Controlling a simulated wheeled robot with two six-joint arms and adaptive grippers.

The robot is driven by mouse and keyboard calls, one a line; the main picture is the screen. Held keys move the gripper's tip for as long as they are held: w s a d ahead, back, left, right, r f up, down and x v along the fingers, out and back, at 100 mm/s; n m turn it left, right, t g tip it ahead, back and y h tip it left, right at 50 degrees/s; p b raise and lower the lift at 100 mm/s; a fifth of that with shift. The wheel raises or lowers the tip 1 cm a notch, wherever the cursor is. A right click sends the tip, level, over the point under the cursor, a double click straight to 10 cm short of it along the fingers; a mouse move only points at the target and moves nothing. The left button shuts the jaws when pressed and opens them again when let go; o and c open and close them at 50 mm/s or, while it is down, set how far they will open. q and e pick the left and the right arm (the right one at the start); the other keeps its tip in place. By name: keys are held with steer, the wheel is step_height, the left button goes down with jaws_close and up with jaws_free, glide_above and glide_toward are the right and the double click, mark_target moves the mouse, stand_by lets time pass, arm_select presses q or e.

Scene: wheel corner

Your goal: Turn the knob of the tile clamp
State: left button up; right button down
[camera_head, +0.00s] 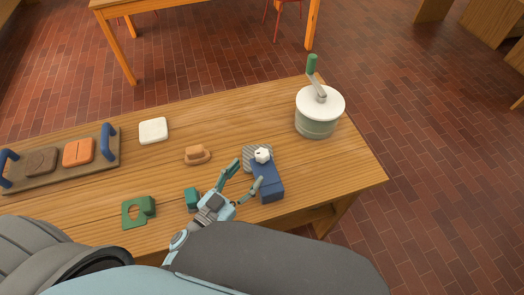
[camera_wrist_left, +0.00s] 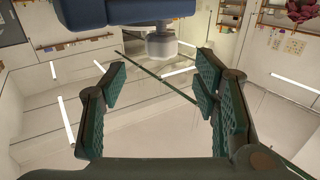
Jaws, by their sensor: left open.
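The tile clamp has a blue body (camera_head: 268,188) and a white knob (camera_head: 262,155), beside a grey striped piece (camera_head: 250,152) on the wooden table. In the left wrist view the blue body (camera_wrist_left: 125,13) and the pale knob (camera_wrist_left: 161,46) show at the top, beyond the fingertips. My left gripper (camera_head: 246,173) is open and empty, its fingers spread just to the left of the clamp and short of the knob. In the left wrist view the open fingers (camera_wrist_left: 155,83) have nothing between them. My right gripper is not in view.
A white-lidded pot (camera_head: 316,122) with a crank stands at the back right. A tray (camera_head: 60,170) with blue handles lies at the left. A white tile (camera_head: 153,131), an orange-brown piece (camera_head: 196,155) and green pieces (camera_head: 138,211) lie between.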

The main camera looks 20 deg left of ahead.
mark_target(258, 160)
arm_select(q)
steer(key=x, duration=0.8)
steer(key=shift+w+f, duration=0.3)
steer(key=shift+w, duration=0.1)
steer(key=shift+s+r, duration=0.1)
steer(key=shift+r, duration=0.05)
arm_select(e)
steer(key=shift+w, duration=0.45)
arm_select(q)
steer(key=shift+s, duration=0.1)
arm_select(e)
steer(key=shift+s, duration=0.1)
arm_select(q)
steer(key=c, duration=1.2)
